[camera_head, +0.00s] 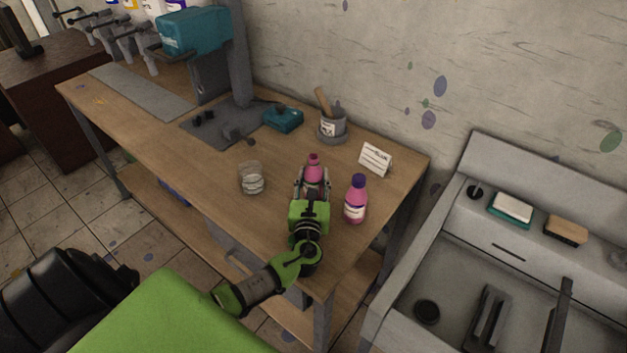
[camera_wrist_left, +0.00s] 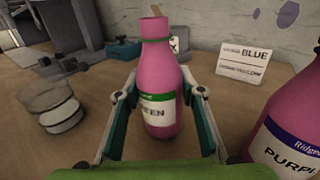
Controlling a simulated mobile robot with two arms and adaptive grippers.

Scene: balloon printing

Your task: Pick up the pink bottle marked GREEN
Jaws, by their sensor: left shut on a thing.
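The pink bottle marked GREEN (camera_head: 313,172) stands upright on the wooden table; it fills the middle of the left wrist view (camera_wrist_left: 161,75), its white label partly readable as "GREEN" under a green band. My left gripper (camera_head: 312,184) is shut on this bottle, one finger on each side of its body. Its fingers also show in the left wrist view (camera_wrist_left: 160,98). A second pink bottle with a purple cap, marked PURP… (camera_head: 355,203), stands just to the right; it is cut off at the right edge of the left wrist view (camera_wrist_left: 292,130). My right gripper is not in view.
A glass beaker (camera_head: 251,180) stands left of the gripper. A mortar with pestle (camera_head: 332,125) and a white card (camera_head: 375,159) reading BLUE and YELLOW are behind. A teal-topped machine (camera_head: 195,32) stands farther back. A sink (camera_head: 450,270) is at the right.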

